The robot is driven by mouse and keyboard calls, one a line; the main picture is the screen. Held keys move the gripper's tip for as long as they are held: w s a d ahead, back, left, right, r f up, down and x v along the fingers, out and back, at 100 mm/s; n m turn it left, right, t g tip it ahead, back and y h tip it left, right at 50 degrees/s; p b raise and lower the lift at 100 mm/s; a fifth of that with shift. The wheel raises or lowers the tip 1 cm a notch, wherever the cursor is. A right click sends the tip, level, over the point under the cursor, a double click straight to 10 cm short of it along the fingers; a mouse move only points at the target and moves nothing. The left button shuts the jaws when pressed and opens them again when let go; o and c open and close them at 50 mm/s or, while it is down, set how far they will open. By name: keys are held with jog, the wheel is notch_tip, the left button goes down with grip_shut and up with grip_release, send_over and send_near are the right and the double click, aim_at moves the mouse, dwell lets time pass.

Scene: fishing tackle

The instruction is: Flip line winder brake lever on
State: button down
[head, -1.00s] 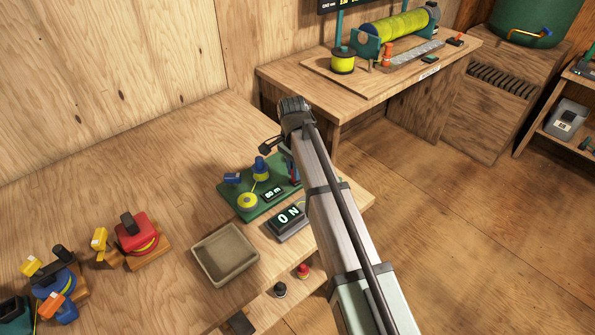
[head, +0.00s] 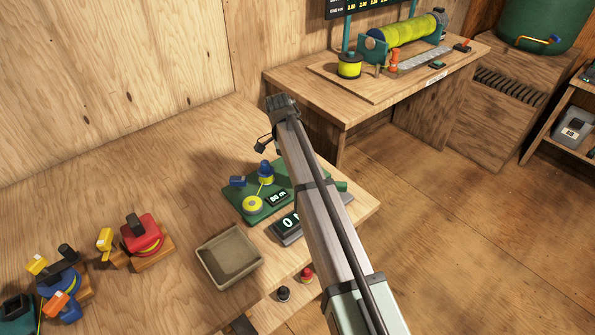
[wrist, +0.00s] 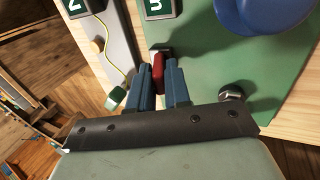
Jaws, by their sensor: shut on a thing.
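The green board also fills much of the wrist view (wrist: 215,75). The red brake lever (wrist: 158,68) stands at the board's left edge there. My gripper (wrist: 159,85) has its two blue fingers closed on either side of the red lever. In the head view my arm hides the lever and fingers.
A grey box with a lit display (head: 288,223) sits in front of the board, partly behind my arm. An empty tray (head: 230,257) and several reels, including a red one (head: 142,232), lie to the left. Another bench (head: 370,95) stands behind.

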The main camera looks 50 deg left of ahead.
jog(key=c, duration=1.2)
grip_release()
jog(key=shift+o, duration=0.2)
jog(key=shift+a+r, duration=0.25)
jog(key=shift+r, duration=0.15)
jog(key=shift+a+r, duration=0.15)
jog(key=shift+a, duration=0.2)
jog(key=o, duration=0.7)
jog(key=a, duration=0.6)
jog(key=shift+w+a+r, duration=0.1)
jog(key=shift+a, duration=0.1)
jog(key=a, duration=0.3)
jog(key=shift+a, duration=0.3)
jog(key=c, duration=0.7)
jog(key=shift+a, duration=0.8)
